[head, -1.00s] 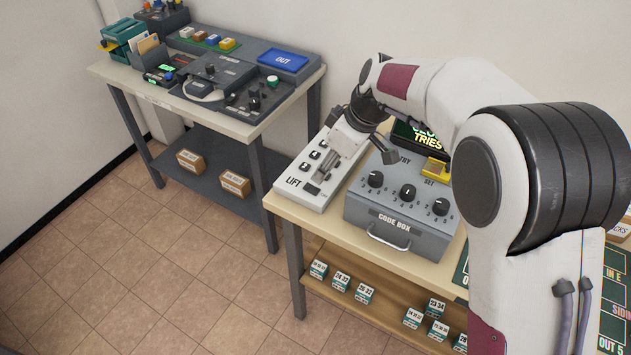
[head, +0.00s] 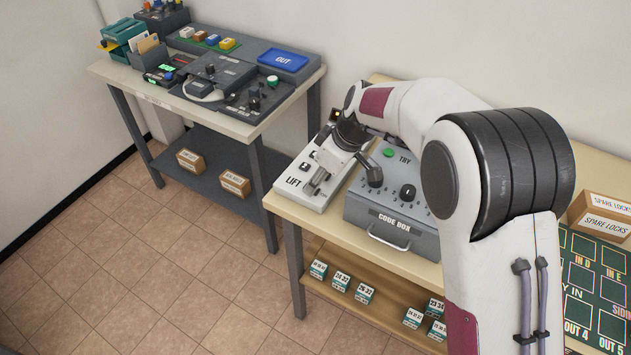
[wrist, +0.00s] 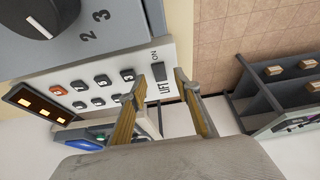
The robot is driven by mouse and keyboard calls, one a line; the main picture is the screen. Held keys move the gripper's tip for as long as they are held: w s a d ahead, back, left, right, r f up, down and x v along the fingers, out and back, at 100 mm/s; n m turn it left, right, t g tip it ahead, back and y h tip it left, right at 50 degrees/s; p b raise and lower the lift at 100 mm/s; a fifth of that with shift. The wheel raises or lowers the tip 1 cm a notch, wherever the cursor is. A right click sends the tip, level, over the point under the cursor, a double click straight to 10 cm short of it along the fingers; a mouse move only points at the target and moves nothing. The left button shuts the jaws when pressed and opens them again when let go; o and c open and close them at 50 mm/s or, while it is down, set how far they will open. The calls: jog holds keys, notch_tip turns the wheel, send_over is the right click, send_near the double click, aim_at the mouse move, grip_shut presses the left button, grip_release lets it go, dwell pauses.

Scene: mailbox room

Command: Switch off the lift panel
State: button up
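The lift panel (head: 294,191) is a pale sloped box at the left end of the near table, marked LIFT. In the wrist view the panel (wrist: 146,60) shows several grey buttons, one orange button (wrist: 58,90) and an amber-lit display (wrist: 40,104). A dark switch (wrist: 159,71) sits by the LIFT lettering, with ON printed beside it. My gripper (wrist: 157,88) is open and empty, its two fingers apart near the switch end of the panel. In the head view my gripper (head: 318,181) is over the panel and hides part of it. Contact cannot be told.
The grey code box (head: 390,222) with knobs stands just right of the panel. A second table (head: 240,128) with other devices is at the back left. A green board (head: 590,290) and spare-locks boxes (head: 603,215) are at the right. Open floor lies in front.

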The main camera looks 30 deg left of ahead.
jog(key=shift+x, duration=0.75)
grip_shut()
